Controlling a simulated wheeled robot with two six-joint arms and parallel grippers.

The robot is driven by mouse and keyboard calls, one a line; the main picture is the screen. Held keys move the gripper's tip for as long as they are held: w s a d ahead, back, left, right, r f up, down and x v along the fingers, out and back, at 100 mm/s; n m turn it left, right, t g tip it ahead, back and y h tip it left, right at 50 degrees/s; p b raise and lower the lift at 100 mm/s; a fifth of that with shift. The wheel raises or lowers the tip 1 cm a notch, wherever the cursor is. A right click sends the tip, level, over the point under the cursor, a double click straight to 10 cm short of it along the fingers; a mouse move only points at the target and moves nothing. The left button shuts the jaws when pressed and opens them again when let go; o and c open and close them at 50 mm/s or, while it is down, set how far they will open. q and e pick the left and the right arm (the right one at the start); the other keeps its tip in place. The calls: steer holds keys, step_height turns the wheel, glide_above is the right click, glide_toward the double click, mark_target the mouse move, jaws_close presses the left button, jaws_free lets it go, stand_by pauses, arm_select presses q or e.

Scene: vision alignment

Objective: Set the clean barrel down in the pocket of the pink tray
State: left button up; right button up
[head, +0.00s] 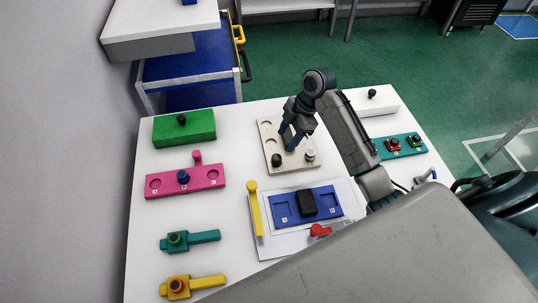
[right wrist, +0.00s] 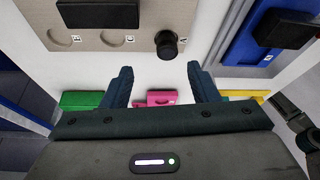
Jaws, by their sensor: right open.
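The pink tray (head: 211,181) lies on the left of the white table with round pockets in a row. A blue barrel (head: 183,177) stands in its middle pocket, and the left pocket looks empty. The tray also shows small in the right wrist view (right wrist: 160,98). My right gripper (head: 290,143) is open and empty above the beige tray. In the right wrist view, nothing is between its fingers. The beige tray (right wrist: 200,20) holds a black barrel (right wrist: 168,45), also in the head view (head: 276,160), and a pale one (head: 310,155). I cannot tell which barrel is clean. My left gripper is not seen.
A green block (head: 200,126) stands behind the pink tray. Teal (head: 205,237) and yellow (head: 208,281) fixtures lie in front. A blue tray (head: 283,209) with a black block (head: 306,203) and a yellow bar (head: 256,210) are centre. A teal tray (head: 410,155) is right.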

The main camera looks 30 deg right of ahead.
mark_target(277, 157)
steer(key=shift+s+a+f, duration=0.2)
steer(key=shift+a+f, duration=0.05)
steer(key=shift+f, duration=0.35)
steer(key=shift+s+a+f, duration=0.15)
steer(key=shift+a+f, duration=0.1)
steer(key=shift+f, duration=0.35)
steer(key=shift+a+f+p, duration=0.15)
steer(key=shift+f+p, duration=0.05)
steer(key=shift+p, duration=0.3)
steer(key=p+x, duration=0.1)
steer(key=x, duration=0.1)
steer(key=p+x, duration=0.1)
steer(key=shift+s+a+f, duration=0.1)
steer(key=shift+a+f, duration=0.1)
steer(key=shift+a, duration=0.25)
steer(key=shift+a+f, duration=0.15)
steer(key=shift+f, duration=0.5)
steer(key=c, duration=0.6)
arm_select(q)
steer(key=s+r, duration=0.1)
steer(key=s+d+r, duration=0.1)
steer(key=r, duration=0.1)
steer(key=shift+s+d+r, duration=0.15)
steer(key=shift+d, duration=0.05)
arm_select(e)
steer(key=c, duration=0.4)
steer(key=shift+c, duration=0.2)
